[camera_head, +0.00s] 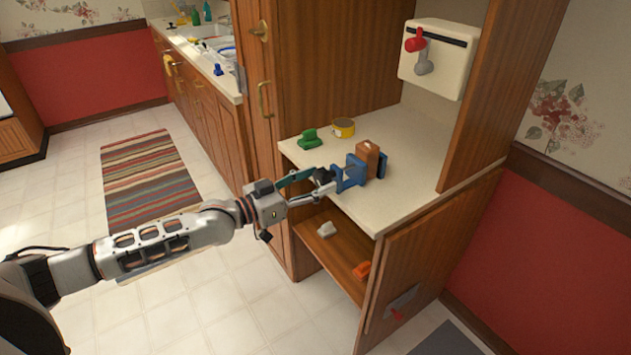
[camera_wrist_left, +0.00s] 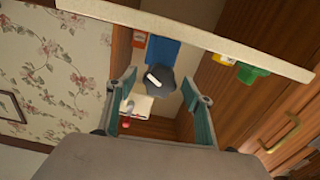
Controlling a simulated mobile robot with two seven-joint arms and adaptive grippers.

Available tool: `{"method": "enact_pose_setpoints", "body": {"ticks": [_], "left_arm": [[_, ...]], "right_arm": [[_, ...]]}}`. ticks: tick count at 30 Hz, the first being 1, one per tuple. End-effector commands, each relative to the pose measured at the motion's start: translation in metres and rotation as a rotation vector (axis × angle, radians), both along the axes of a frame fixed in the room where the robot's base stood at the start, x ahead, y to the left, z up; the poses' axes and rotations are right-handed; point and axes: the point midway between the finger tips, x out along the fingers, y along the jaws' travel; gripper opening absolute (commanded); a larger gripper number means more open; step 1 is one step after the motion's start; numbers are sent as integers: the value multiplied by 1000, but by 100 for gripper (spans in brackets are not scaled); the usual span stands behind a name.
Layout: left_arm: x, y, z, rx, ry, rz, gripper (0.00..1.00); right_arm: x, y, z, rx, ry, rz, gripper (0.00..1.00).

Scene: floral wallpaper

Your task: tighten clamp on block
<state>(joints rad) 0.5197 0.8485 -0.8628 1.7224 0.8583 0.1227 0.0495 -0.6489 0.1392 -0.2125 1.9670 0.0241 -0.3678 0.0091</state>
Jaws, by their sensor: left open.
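The blue clamp (camera_head: 352,175) stands at the front edge of the cream counter. The brown block (camera_head: 368,153) is beside it, and a blue part of the clamp shows on the block's far side. The clamp's dark grey knob faces my left gripper (camera_head: 313,187), which is open with nothing held. In the left wrist view, the knob of the clamp (camera_wrist_left: 160,80) appears between the two teal fingers of the left gripper (camera_wrist_left: 163,90). I cannot tell how far the knob reaches in between them. The block (camera_wrist_left: 139,38) shows partly there. My right gripper is not in view.
On the counter (camera_head: 415,185) are a green object (camera_head: 309,139) and a yellow tin (camera_head: 343,128). A white wall box (camera_head: 437,58) with a red lever is behind. A wooden panel bounds the right.

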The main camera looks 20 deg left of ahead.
Motion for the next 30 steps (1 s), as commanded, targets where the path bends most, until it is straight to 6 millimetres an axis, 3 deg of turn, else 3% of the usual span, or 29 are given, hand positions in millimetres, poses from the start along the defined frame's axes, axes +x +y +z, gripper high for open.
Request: {"method": "enact_pose_setpoints", "body": {"ticks": [5, 9, 10, 20, 30], "left_arm": [[0, 0, 0, 0, 0, 0, 52], [0, 0, 0, 0, 0, 0, 15], [0, 0, 0, 0, 0, 0, 13], [0, 0, 1, 23, -19, 0, 13], [0, 0, 3, 185, -147, 1, 13]], "right_arm": [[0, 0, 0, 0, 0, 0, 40], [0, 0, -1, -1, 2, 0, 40], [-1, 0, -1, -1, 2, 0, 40], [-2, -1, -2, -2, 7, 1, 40], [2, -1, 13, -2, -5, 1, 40]]}}
